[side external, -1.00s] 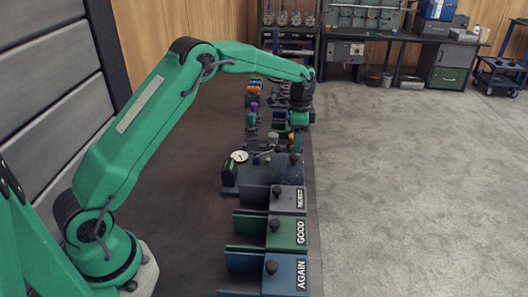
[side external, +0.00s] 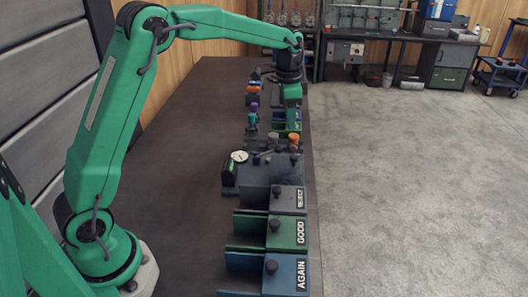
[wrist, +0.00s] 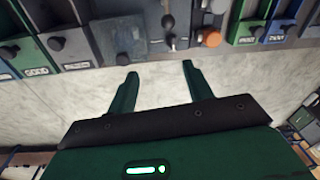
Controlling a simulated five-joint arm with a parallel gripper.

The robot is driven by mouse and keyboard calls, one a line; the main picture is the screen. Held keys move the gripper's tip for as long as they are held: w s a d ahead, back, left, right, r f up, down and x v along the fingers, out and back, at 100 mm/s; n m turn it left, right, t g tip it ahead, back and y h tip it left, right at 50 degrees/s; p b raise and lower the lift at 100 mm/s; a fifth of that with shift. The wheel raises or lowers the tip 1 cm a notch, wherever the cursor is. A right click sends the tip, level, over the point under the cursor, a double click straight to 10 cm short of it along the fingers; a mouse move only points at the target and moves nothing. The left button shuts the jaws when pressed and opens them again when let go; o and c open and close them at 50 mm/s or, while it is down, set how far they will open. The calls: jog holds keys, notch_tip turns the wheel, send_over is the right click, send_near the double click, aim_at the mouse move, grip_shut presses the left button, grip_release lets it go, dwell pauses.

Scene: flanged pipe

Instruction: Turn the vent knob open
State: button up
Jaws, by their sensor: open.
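An orange-topped knob (side external: 294,139) and a grey-topped knob (side external: 272,137) stand by the dark pipe block, near a round white gauge (side external: 239,156). No label shows which is the vent knob. In the wrist view, the orange knob (wrist: 210,38) is right of and beyond my fingertips, with a small dark knob (wrist: 168,21) to its left. My gripper (wrist: 160,69) is open and empty, its two green fingers apart over pale floor. In the side view, my green gripper (side external: 290,97) hangs above and behind the orange knob, apart from it; its fingertips are hard to make out.
Coloured parts (side external: 253,95) and more bins stand farther back. The dark bench top (side external: 185,180) is clear on the left.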

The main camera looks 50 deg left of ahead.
jog(key=s+d+r+n+t, duration=0.1)
jog(key=s+r, duration=0.3)
jog(key=s, duration=0.2)
jog(key=s+r+n+t, duration=0.1)
jog(key=s+r+n, duration=0.1)
jog(key=s+r, duration=0.2)
jog(key=shift+s+d+r, duration=0.35)
jog(key=shift+s, duration=1.15)
jog(key=s+d+f+n+t, duration=0.1)
jog(key=s+n, duration=0.3)
jog(key=s, duration=1.4)
jog(key=shift+s+d+f+t, duration=0.15)
jog(key=shift+s+f+t, duration=0.1)
jog(key=shift+f+t, duration=0.5)
jog(key=shift+r, duration=0.1)
